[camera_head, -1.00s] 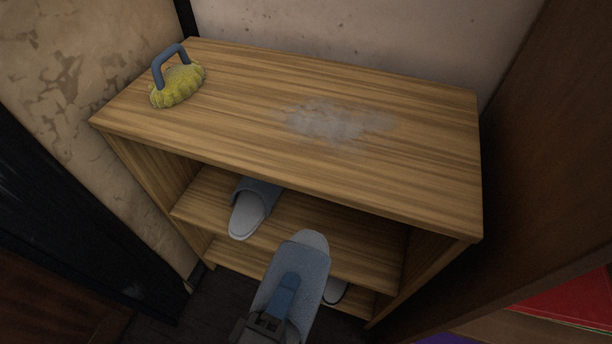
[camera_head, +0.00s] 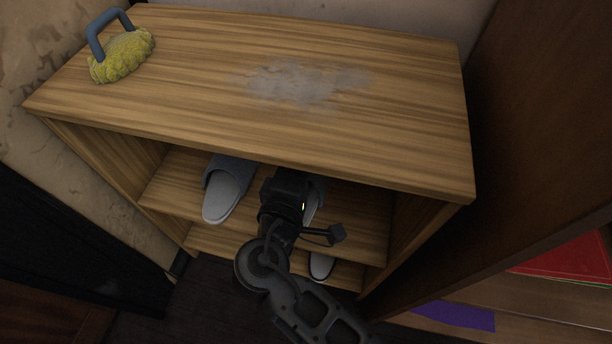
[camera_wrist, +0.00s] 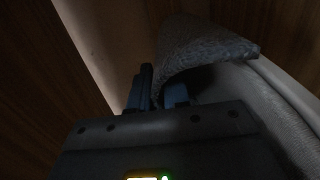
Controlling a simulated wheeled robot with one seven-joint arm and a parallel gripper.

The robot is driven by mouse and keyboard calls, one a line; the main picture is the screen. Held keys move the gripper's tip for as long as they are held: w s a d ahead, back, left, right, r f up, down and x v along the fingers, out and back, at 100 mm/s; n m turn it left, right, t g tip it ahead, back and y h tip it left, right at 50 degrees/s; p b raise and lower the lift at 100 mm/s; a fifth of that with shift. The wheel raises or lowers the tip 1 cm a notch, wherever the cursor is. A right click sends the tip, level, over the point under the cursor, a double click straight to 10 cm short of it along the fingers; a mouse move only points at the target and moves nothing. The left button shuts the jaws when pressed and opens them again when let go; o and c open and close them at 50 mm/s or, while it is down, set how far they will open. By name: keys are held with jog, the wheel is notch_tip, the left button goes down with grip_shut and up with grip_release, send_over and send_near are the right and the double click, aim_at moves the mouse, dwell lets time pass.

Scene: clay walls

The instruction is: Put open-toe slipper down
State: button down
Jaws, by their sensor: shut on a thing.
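My gripper (camera_wrist: 158,92) is shut on the blue-grey upper of an open-toe slipper (camera_wrist: 205,48), with one finger outside and one under the upper. In the head view my wrist covers most of this slipper; a pale strip of it (camera_head: 313,204) shows just right of the wrist. The gripper is inside the upper opening of the wooden shelf unit (camera_head: 420,165), over the middle shelf (camera_head: 350,222). I cannot tell whether the slipper touches the shelf. A matching slipper (camera_head: 228,188) lies on that shelf to the left, apart from my gripper.
Another light slipper (camera_head: 321,266) is on the bottom shelf. The unit's top holds a yellow scrubber with a blue handle (camera_head: 122,56) and a grey dusty patch (camera_head: 303,82). A dark wooden panel (camera_head: 540,130) stands close on the right. The middle shelf's right end is clear.

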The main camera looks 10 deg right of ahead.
jog(key=shift+x, duration=0.95)
jog(key=shift+s+a+f+b, duration=0.1)
jog(key=shift+f+b, duration=0.4)
jog(key=shift+f, duration=0.2)
notch_tip(320, 180, down, 5)
jog(key=b, duration=0.3)
jog(key=shift+f, duration=0.2)
jog(key=shift+f, duration=0.1)
jog(key=c, duration=1.1)
grip_release()
